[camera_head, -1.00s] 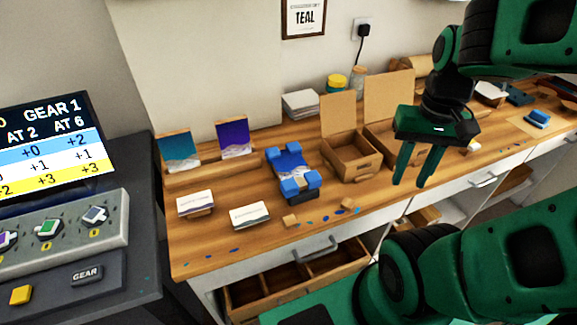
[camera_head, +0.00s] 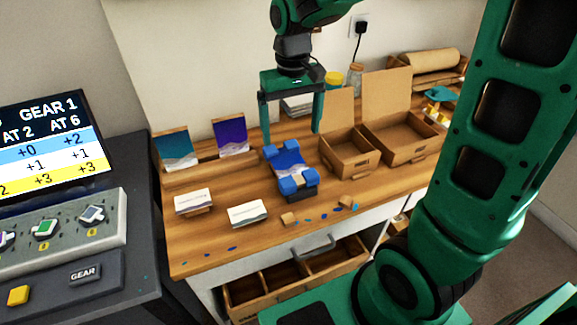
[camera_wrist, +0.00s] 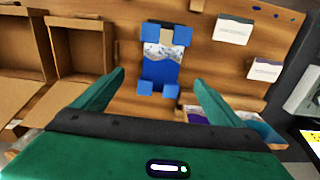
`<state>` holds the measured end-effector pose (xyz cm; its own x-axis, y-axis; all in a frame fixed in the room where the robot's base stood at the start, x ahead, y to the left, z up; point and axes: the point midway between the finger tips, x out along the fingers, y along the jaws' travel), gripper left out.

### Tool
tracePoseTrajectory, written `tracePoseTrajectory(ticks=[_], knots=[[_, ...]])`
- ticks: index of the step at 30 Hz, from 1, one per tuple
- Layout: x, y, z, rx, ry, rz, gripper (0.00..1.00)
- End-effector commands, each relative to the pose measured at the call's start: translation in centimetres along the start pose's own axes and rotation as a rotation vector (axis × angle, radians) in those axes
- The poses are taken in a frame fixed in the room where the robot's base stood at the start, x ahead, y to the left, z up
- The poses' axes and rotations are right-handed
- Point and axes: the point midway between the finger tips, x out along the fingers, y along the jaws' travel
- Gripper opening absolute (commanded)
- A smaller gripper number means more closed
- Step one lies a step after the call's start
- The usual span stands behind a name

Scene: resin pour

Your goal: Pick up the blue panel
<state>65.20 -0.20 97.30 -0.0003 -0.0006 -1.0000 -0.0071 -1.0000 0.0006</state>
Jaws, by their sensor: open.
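The blue panel (camera_head: 288,162), with a white wavy band, lies among blue corner blocks (camera_head: 298,184) on a dark stand on the wooden bench. In the wrist view the panel (camera_wrist: 161,73) shows between and beyond my fingers, its corner blocks around it. My gripper (camera_head: 292,134) is open, pointing down above and slightly behind the panel, with nothing between its fingers. It also shows in the wrist view (camera_wrist: 159,78), fingers spread wider than the panel looks there. I cannot tell the exact height of the fingertips above the panel.
A teal panel (camera_head: 178,152) and a purple panel (camera_head: 231,137) stand in a wooden rack at left. Two cards (camera_head: 193,201) (camera_head: 247,213) sit in front. Open cardboard boxes (camera_head: 350,165) (camera_head: 400,150) stand at right. An open drawer (camera_head: 240,311) juts below the bench edge.

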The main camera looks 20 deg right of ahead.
Motion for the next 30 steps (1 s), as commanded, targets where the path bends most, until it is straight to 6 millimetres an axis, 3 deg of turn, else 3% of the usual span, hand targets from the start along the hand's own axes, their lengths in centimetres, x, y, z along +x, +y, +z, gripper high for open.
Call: tracePoseTrajectory(ticks=[9, 17, 24, 30], knots=[[4.4, -0.2, -0.1, -0.004, -0.004, 0.0, 0.91], [6.1, -0.1, -0.1, -0.002, -0.003, 0.0, 0.91], [9.4, -0.2, -0.1, -0.001, -0.005, 0.0, 0.91], [10.7, -0.2, -0.1, -0.001, -0.002, 0.0, 0.91]])
